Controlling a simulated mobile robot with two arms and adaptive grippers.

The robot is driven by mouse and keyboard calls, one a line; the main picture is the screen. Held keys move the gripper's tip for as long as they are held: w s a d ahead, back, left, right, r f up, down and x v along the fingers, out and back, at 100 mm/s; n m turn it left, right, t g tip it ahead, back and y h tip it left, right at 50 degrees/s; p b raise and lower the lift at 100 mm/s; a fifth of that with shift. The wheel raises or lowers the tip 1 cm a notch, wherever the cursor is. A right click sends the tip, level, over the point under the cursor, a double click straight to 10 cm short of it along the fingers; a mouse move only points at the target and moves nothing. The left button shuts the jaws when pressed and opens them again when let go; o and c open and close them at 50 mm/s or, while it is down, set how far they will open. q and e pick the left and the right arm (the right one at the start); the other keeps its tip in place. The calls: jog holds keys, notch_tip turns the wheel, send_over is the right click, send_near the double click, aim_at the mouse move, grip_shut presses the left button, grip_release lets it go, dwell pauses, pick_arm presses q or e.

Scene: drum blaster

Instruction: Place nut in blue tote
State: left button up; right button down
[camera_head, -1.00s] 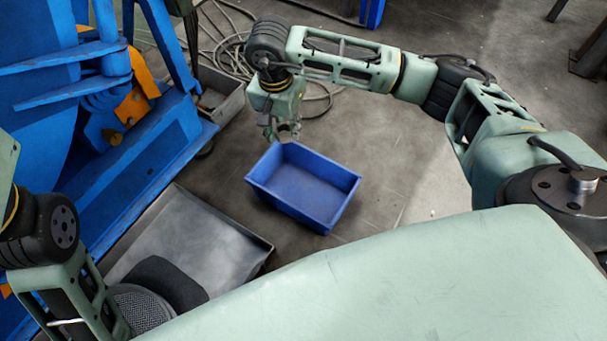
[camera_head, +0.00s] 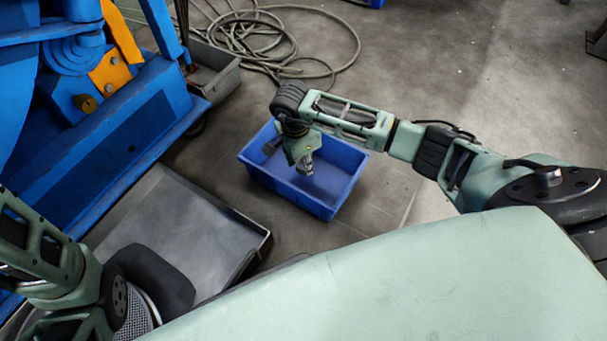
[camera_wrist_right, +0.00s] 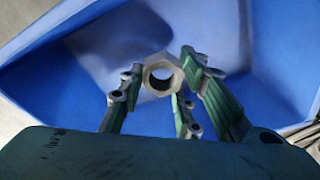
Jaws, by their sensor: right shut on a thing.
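The blue tote (camera_head: 337,198) stands on the floor in the middle of the head view. My right gripper (camera_head: 304,168) is over the tote's interior, pointing down. In the right wrist view, my right gripper (camera_wrist_right: 160,92) is shut on a grey metal nut (camera_wrist_right: 163,74), held among its fingers with the hole facing the camera. The tote's blue inside (camera_wrist_right: 85,65) fills most of the view behind the nut. The nut is too small to make out clearly in the head view. My left gripper is not in view; only parts of my left arm show at the lower left.
A blue machine (camera_head: 120,130) with orange parts stands at the left. A flat metal tray (camera_head: 185,235) lies in front of it. A grey bin (camera_head: 215,78) and coiled cable (camera_head: 270,40) are behind the tote. Floor right of the tote is clear.

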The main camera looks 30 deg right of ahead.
aim_at(303, 171)
notch_tip(303, 171, down, 5)
jog(key=b, duration=0.3)
jog(key=shift+r, duration=0.15)
jog(key=c, duration=1.3)
grip_release()
jog(key=r+p, duration=0.3)
jog(key=a+r+p, duration=0.1)
jog(key=r+p, duration=0.2)
jog(key=r, duration=0.1)
jog(key=r+p, duration=0.2)
jog(key=r, duration=0.2)
jog(key=shift+a+r+p, duration=0.15)
jog(key=shift+p, duration=0.25)
jog(key=shift+r, duration=0.3)
